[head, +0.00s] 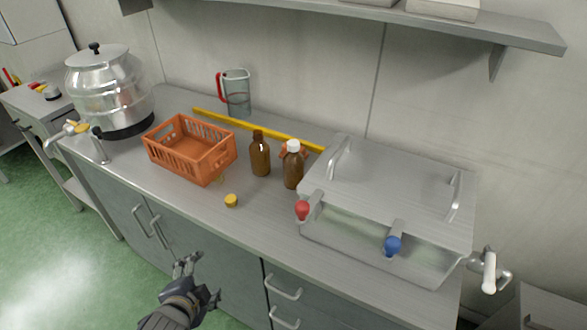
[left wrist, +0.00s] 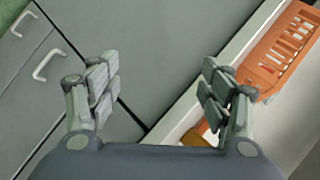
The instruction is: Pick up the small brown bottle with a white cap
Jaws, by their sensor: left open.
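The small brown bottle with a white cap (head: 293,168) stands upright on the steel counter, just left of the lidded steel basin. A second brown bottle (head: 260,156), with no white cap, stands close to its left. My left gripper (head: 198,280) is open and empty in front of the counter, low by the cabinet fronts, well apart from both bottles. The white-capped bottle cannot be made out there. My right gripper is not in view.
An orange crate (head: 205,179) stands left of the bottles, with a yellow cap (head: 231,201) in front. The lidded basin (head: 400,190) with red and blue knobs is at right. A glass jug (head: 237,95), yellow bar (head: 207,114) and steel urn (head: 108,85) stand behind or left.

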